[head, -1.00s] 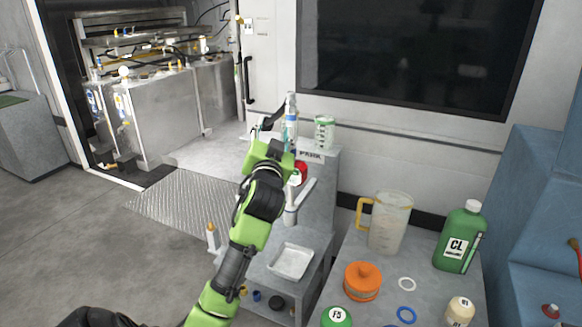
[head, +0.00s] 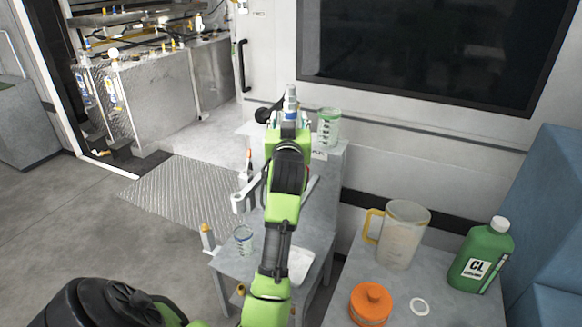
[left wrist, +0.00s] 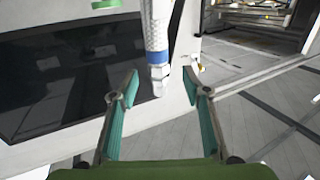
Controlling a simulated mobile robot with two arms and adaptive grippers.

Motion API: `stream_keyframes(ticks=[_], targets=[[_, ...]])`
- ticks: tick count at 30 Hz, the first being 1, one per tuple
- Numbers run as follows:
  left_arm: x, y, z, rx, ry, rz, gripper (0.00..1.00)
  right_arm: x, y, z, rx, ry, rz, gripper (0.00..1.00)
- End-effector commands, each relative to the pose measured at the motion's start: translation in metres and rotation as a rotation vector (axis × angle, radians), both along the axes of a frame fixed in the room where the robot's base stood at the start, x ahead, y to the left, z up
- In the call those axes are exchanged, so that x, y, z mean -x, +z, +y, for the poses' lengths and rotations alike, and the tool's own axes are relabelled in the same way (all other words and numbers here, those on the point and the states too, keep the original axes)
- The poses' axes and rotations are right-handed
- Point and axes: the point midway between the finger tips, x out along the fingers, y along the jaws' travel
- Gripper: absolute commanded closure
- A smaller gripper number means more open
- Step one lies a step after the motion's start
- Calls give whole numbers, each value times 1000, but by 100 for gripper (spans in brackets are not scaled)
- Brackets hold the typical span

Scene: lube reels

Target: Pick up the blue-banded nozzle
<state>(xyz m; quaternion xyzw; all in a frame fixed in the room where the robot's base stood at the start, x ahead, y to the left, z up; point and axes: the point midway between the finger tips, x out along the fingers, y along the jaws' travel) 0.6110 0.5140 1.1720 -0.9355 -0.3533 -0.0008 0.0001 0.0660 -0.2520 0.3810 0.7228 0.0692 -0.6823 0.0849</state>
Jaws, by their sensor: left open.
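The blue-banded nozzle (head: 291,97) stands upright on the grey shelf unit by the wall, just beyond my left gripper in the head view. In the left wrist view the nozzle (left wrist: 155,30) is a ribbed pale body with a blue band and a silver end. My left gripper (left wrist: 160,80) is open, with one teal-padded finger on each side of the nozzle's silver end. No finger visibly touches it. In the head view my left gripper (head: 288,122) hides the nozzle's lower part. My right gripper does not show.
A green-marked beaker (head: 329,127) stands close right of the nozzle. A jug with a yellow handle (head: 403,232), a green CL bottle (head: 482,255) and an orange container (head: 371,304) stand on the right-hand table. A clear beaker (head: 243,239) stands lower left.

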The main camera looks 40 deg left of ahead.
Motion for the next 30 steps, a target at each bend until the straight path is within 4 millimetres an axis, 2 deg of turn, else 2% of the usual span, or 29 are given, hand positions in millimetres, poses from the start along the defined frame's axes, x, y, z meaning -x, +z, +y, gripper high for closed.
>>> stream_keyframes(ticks=[4,8,12,19,28,30], targets=[[-12,1,10,-1,0,1,56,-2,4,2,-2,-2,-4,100],[-17,1,14,0,0,0,56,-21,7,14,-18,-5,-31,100],[-31,5,24,-1,0,1,56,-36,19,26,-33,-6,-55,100],[-52,4,41,-1,1,1,56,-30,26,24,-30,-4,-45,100],[-55,2,44,-1,0,1,56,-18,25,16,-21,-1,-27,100],[-55,2,44,-1,0,1,75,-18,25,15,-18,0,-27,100]])
